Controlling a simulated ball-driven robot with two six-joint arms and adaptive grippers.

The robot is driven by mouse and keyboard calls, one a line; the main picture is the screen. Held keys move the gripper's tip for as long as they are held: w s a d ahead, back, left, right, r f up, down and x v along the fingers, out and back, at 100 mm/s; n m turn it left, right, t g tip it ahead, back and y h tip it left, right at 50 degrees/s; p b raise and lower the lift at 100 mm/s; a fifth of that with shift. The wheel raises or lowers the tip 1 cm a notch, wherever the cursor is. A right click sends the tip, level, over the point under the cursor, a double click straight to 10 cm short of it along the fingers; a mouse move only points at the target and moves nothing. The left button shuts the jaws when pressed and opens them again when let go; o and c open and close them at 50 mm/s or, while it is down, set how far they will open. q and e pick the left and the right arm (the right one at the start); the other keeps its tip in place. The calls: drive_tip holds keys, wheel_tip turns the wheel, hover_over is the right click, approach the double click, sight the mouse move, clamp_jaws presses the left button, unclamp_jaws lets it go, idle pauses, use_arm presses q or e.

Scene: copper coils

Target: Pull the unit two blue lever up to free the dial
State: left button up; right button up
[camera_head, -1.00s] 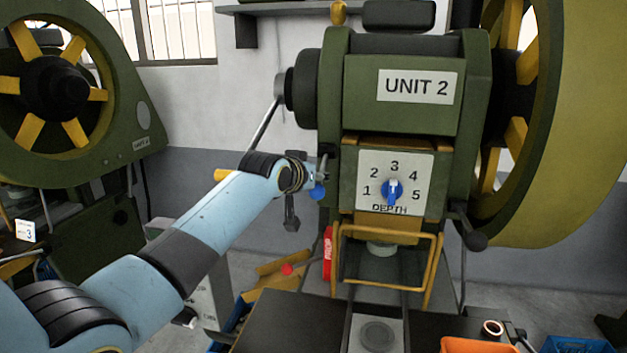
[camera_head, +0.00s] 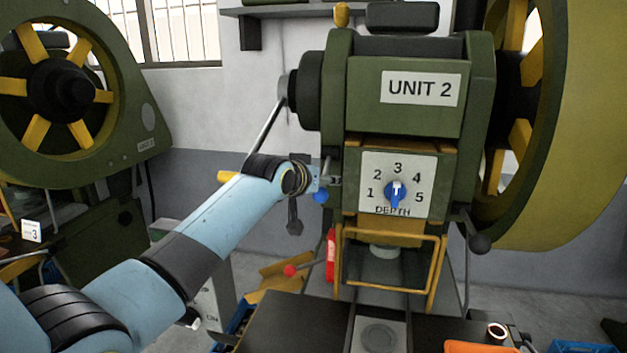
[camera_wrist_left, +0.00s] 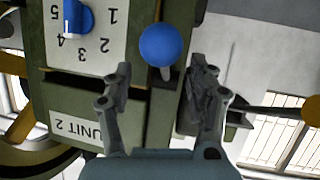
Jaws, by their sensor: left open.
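The blue ball-ended lever (camera_head: 320,197) is on the left side of the Unit 2 press, just left of the depth plate. In the left wrist view its blue ball (camera_wrist_left: 161,45) shows upside down, between and just beyond the fingertips. My left gripper (camera_head: 328,182) is beside the lever; its wrist hides part of it. In the wrist view my left gripper (camera_wrist_left: 160,80) is open, one finger on each side of the lever's short stem. I cannot tell whether they touch. The blue depth dial (camera_head: 396,192) points up, near 3; it also shows in the wrist view (camera_wrist_left: 78,17).
The Unit 2 press (camera_head: 405,100) fills the middle, with a yellow guard frame (camera_head: 437,270) below the dial. A red-knobbed lever (camera_head: 290,270) stands lower left of it. A black-knobbed lever (camera_head: 480,243) is at right. Another green machine (camera_head: 145,115) stands at left.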

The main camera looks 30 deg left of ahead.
use_arm(q)
drive_tip(key=v, duration=1.1)
drive_tip(key=shift+s, duration=0.3)
drive_tip(key=shift+d+r, duration=0.1)
drive_tip(key=shift+r, duration=0.05)
